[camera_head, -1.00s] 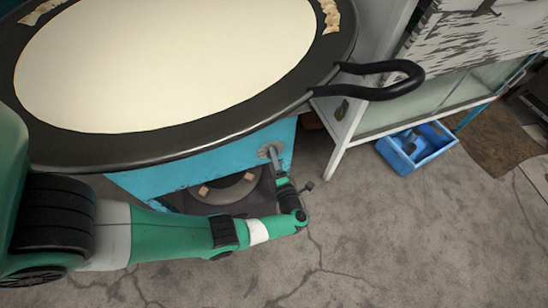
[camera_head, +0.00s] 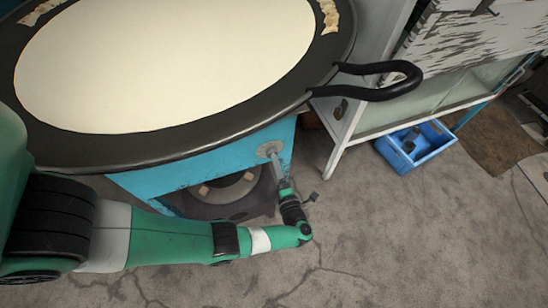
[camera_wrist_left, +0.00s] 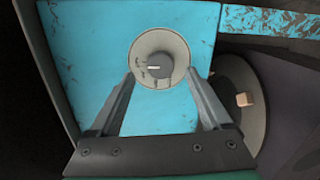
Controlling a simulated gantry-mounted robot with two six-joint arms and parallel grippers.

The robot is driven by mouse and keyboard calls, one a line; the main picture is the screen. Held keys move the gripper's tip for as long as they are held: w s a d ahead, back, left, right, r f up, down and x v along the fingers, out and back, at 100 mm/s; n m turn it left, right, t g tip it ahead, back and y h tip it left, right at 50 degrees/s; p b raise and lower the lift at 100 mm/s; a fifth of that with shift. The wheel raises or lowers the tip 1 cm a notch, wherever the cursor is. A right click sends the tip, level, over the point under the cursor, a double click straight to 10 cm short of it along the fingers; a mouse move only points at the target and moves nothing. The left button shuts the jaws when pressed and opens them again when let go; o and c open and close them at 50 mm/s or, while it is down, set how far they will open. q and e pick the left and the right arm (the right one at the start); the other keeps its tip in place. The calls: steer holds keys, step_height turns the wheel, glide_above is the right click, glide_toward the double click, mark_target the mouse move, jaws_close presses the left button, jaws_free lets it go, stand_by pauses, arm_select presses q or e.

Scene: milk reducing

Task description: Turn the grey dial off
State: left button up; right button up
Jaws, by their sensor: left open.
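The grey dial (camera_wrist_left: 159,66) sits on a pale round plate on the blue stove front (camera_wrist_left: 85,50), seen in the left wrist view. A short white mark on the dial lies nearly level, pointing left. In the head view, the dial's round plate (camera_head: 269,148) is near the right end of the blue front. My left gripper (camera_wrist_left: 160,80) is open, with one finger on each side of the dial in the picture and nothing held. It also shows in the head view (camera_head: 275,160), in front of the plate. My right gripper is not in view.
A wide black-rimmed pan (camera_head: 180,148) of pale milk overhangs the blue front, with a black handle (camera_head: 395,88) at right. A round dark burner (camera_head: 225,189) is in the opening left of the dial. A blue crate (camera_head: 428,155) is on the floor. Floor in front is clear.

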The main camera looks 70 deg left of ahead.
arm_select(q)
steer(key=d, duration=0.7)
steer(key=shift+s+d+r, duration=0.2)
steer(key=shift+s+d, duration=0.05)
steer(key=shift+s, duration=0.15)
steer(key=shift+w, duration=0.1)
